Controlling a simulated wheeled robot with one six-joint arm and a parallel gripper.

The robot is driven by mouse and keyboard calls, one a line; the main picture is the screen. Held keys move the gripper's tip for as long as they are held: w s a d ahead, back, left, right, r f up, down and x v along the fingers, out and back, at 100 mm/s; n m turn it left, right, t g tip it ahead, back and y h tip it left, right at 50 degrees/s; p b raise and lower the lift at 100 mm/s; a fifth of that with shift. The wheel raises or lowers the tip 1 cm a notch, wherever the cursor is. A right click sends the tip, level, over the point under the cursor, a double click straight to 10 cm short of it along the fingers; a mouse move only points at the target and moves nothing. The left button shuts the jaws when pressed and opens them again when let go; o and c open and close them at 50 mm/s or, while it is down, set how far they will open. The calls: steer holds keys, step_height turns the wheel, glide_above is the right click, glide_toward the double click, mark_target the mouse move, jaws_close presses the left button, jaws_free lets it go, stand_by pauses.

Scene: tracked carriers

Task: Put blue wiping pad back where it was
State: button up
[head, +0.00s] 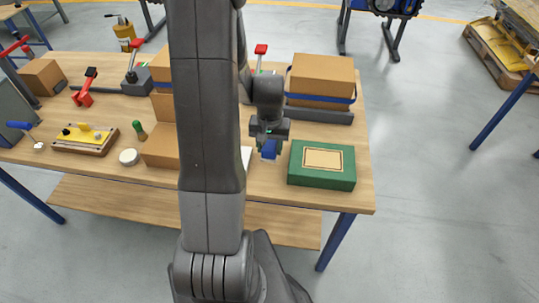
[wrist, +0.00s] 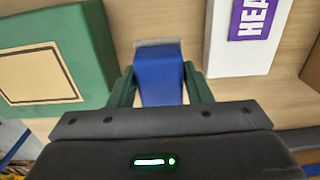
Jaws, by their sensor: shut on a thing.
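The blue wiping pad (wrist: 160,78) is between the fingers of my gripper (wrist: 160,88) in the wrist view, with a light grey strip along its far edge. My gripper is shut on it. In the head view my gripper (head: 268,146) is over the wooden table, just left of a green box, and the pad (head: 270,150) shows as a small blue patch beneath it. I cannot tell whether the pad touches the table. My arm hides part of the table's middle.
The green box (head: 322,178) with a tan label stands close on the right. A white box with a purple label (wrist: 245,40) lies on the other side. Cardboard boxes (head: 322,75) stand behind. A yellow-topped block (head: 84,138) and a white disc (head: 128,157) are at left.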

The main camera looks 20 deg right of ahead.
mark_target(270, 155)
steer(key=shift+f, duration=2.1)
steer(key=shift+f, duration=0.15)
steer(key=o, duration=1.1)
steer(key=shift+c, duration=0.2)
step_height(270, 155, up, 12)
steer(key=shift+r, duration=0.2)
